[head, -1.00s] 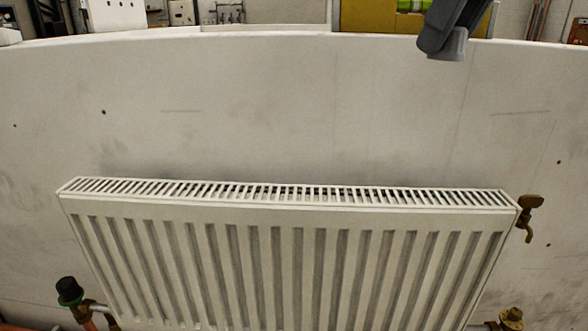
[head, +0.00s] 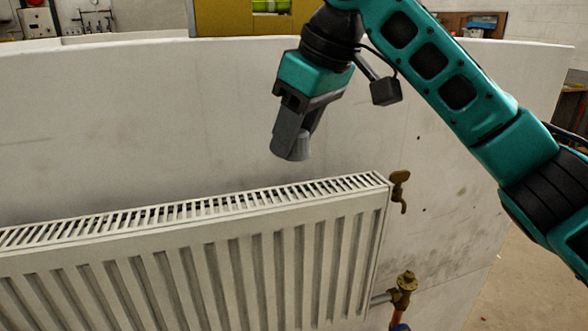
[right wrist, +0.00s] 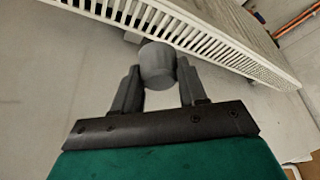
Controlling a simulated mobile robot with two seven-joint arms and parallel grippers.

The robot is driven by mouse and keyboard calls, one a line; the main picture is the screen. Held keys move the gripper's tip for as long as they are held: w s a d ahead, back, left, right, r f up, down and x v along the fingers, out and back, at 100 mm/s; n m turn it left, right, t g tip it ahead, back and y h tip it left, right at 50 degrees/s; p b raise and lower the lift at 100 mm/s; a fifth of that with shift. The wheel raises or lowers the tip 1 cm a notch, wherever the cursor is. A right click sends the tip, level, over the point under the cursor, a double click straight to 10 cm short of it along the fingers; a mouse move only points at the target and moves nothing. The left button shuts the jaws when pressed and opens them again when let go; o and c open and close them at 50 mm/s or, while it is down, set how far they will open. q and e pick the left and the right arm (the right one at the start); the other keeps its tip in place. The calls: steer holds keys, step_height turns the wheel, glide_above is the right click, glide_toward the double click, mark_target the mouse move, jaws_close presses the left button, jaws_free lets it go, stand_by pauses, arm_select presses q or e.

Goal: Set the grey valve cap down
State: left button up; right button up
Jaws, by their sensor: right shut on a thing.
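The grey valve cap (head: 292,149) is at the tips of my right gripper (head: 296,133), above the radiator's slatted top in the head view. In the right wrist view the cap (right wrist: 157,66) sits between the two fingers of the right gripper (right wrist: 157,85), which are shut on it. The radiator's top grille shows just beyond it there. The cap appears held clear of the radiator; the exact gap is hard to tell. My left gripper is not in view.
The white radiator (head: 215,225) hangs on a pale wall panel (head: 130,120). A brass bleed key or valve (head: 400,190) sticks out at its upper right end. A brass valve without a cap (head: 405,285) is at the lower right. Open floor (head: 530,250) shows at the right.

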mark_target(287, 189)
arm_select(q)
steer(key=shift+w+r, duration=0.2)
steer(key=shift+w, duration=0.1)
arm_select(e)
steer(key=shift+f, duration=2.95)
steer(key=shift+f, duration=0.1)
steer(key=o, duration=1)
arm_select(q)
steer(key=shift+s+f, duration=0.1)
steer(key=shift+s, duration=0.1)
arm_select(e)
steer(key=shift+r, duration=0.4)
steer(key=v, duration=1)
steer(key=shift+s+d+r, duration=0.15)
steer(key=shift+d+r, duration=0.05)
steer(key=shift+s+d+r, duration=0.15)
steer(key=shift+r, duration=0.3)
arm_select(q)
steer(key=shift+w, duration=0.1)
